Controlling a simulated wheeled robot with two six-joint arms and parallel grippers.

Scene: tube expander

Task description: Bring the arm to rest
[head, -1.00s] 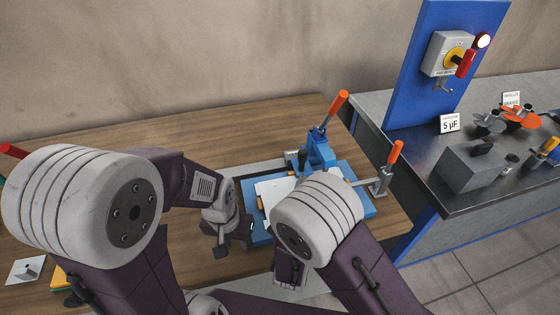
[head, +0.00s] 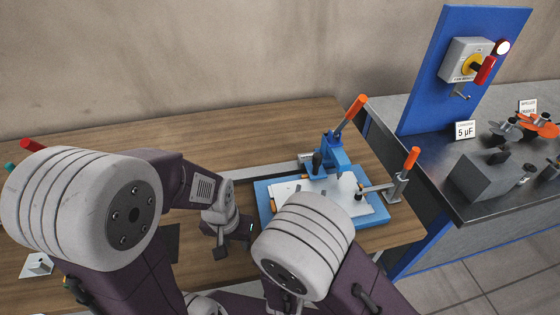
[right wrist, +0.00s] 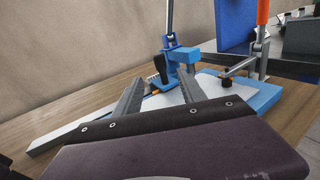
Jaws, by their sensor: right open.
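My right arm's pale joint (head: 305,235) is in front of the blue clamp fixture (head: 262,196) in the head view and covers its near edge. My right gripper (right wrist: 160,88) is open in the right wrist view, its two grey fingers apart with nothing held between them. Its fingers point toward the fixture, whose blue clamp (right wrist: 182,55) stands beyond them. My left gripper (head: 233,240) hangs over the wooden table, left of the fixture. Its jaws are too small and dark to judge.
The fixture carries a white plate (head: 345,190) and orange-handled levers (head: 352,108) (head: 412,158). To the right is a metal bench (head: 440,175) with a grey block (head: 483,176) and a blue panel (head: 430,75). The wooden table's back (head: 220,135) is clear.

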